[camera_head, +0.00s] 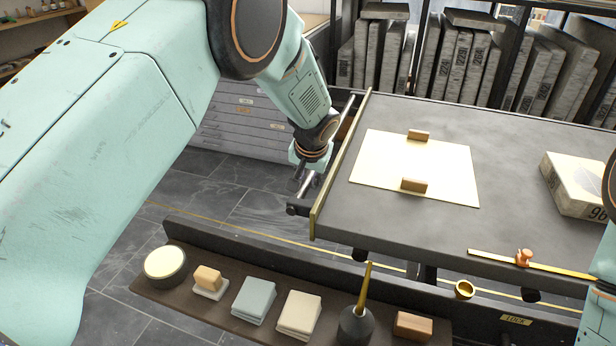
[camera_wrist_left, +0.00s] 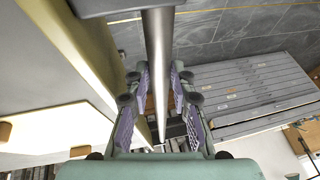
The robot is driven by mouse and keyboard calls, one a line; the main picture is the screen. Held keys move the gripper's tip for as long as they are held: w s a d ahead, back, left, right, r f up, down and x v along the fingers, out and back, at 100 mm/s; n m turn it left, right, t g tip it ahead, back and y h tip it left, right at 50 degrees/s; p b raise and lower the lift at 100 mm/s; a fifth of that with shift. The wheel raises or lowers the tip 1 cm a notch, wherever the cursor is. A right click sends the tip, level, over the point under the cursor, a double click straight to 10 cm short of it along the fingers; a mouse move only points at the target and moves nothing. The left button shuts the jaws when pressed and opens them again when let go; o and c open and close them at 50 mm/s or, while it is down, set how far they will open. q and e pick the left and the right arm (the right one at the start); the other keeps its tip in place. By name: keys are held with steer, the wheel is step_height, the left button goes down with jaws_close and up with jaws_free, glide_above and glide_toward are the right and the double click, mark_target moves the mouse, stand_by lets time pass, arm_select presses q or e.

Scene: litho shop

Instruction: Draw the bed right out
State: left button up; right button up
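The bed (camera_head: 500,140) is a flat dark grey slab with a brass-coloured strip (camera_head: 340,170) along its left end. A round steel bar handle (camera_head: 350,110) runs along that end, just outside the strip. My left gripper (camera_head: 305,178) is at this bar, low beside the bed's left end. In the left wrist view, the bar (camera_wrist_left: 158,50) passes between the two fingers (camera_wrist_left: 160,80), with narrow gaps showing on both sides, so the gripper looks open around it. My left wrist hides part of the bar in the head view. My right gripper is out of view.
A cream sheet (camera_head: 380,160) with two wooden blocks and a stone block (camera_head: 578,185) lie on the bed. A dark shelf (camera_head: 215,310) with sponges, cloths and pots runs along the front. Grey drawers (camera_head: 240,125) stand behind; floor left of the bed is clear.

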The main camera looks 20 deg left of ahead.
arm_select(q)
jaws_close()
stand_by(0.3)
